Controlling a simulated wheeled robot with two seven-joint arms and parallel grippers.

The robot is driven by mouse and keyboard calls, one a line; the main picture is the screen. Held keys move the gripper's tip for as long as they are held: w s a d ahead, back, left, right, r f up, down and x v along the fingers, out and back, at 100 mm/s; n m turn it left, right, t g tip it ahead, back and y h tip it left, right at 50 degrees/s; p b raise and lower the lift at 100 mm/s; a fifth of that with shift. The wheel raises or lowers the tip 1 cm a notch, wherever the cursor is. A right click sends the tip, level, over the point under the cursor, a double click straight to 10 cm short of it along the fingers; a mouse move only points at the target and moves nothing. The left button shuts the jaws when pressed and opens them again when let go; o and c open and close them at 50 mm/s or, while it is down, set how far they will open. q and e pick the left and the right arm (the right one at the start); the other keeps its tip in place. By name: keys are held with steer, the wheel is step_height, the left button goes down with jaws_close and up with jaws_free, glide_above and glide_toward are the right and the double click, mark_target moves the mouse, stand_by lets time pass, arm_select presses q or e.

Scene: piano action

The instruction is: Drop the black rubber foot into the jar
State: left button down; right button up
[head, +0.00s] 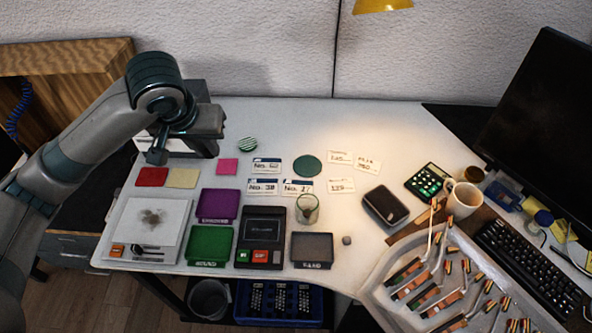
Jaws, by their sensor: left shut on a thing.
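My left gripper (157,156) is at the upper left, above the back left of the white table. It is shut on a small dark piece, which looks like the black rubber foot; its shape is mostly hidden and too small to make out. The clear glass jar (308,208) stands upright near the middle of the table, well to the right of the gripper and apart from it. Something small and brownish shows inside the jar. My right gripper is not in view.
A mug (462,201) and piano action parts (425,280) fill the right side.

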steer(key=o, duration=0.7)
arm_select(q)
steer(key=shift+w+d, duration=0.1)
steer(key=shift+d, duration=0.05)
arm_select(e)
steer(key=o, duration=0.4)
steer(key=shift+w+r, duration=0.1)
arm_select(q)
steer(key=w+d+f+m+g+h+p, duration=0.1)
steer(key=d+f+m+p, duration=0.2)
steer(key=d+m, duration=0.3)
steer(key=w+d+f+m+g+h+p, duration=0.1)
steer(key=d+f+m+g+h+p, duration=0.1)
steer(key=d+f+m, duration=0.4)
steer(key=w+d+f+m+g+h+p, duration=0.1)
steer(key=w+d+f+m+p, duration=0.1)
steer(key=d+f+m+p, duration=0.2)
steer(key=shift+d+f+m+g+h+p, duration=0.2)
steer(key=shift+d+m, duration=0.3)
steer(key=shift+d, duration=0.3)
steer(key=shift+d+f+m+g+h+p, duration=0.15)
steer(key=shift+d+m, duration=0.35)
steer(key=shift+d, duration=0.3)
steer(key=shift+r, duration=0.1)
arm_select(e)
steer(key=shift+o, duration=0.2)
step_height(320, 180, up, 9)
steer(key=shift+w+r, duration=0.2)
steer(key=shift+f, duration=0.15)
